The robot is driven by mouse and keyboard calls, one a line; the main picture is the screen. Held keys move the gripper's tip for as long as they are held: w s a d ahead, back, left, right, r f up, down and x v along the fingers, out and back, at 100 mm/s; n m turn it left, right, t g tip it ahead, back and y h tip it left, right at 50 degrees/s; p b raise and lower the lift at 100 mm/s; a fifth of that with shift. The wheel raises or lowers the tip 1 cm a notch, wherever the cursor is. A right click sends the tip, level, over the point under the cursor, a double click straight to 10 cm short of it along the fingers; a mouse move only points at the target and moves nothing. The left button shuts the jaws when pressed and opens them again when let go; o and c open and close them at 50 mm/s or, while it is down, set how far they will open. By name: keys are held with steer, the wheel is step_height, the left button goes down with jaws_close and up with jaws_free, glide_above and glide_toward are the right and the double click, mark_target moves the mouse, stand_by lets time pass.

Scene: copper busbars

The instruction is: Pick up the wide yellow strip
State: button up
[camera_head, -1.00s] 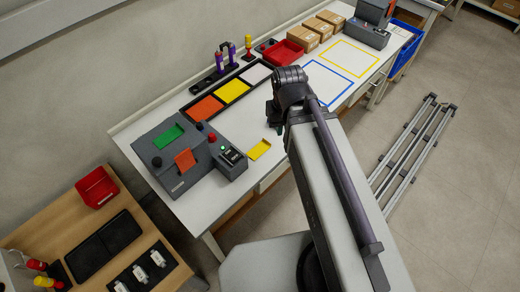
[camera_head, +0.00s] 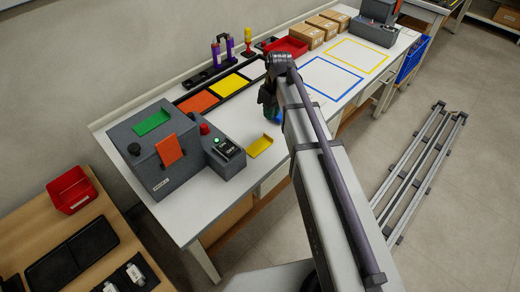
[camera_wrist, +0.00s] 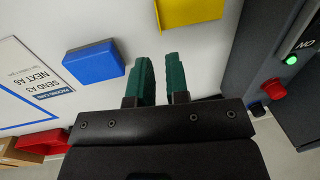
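The wide yellow strip (camera_head: 260,147) lies on the white bench top, right of the grey machine, with one edge bent up. In the wrist view part of it (camera_wrist: 190,10) shows at the top edge, beyond my fingertips and a little to their right. My gripper (camera_wrist: 160,62) has two teal fingers with a gap between them and nothing in it. In the head view my gripper (camera_head: 270,112) hangs over the bench, behind the strip and slightly right of it, partly hidden by my arm.
A grey machine (camera_head: 165,155) with green and orange strips stands left of the yellow strip. A blue piece (camera_wrist: 93,62) lies left of my fingers in the wrist view. A black tray (camera_head: 178,104) with orange, yellow and white panels lies behind. Blue and yellow outlined areas to the right are clear.

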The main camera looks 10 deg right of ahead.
mark_target(267, 135)
steer(key=f+b, duration=0.6)
steer(key=a+f+b, duration=0.1)
steer(key=f+b, duration=0.2)
steer(key=f, duration=0.1)
steer(key=shift+s+f, duration=0.1)
steer(key=shift+s, duration=0.15)
steer(key=shift+r, duration=0.2)
jaws_close()
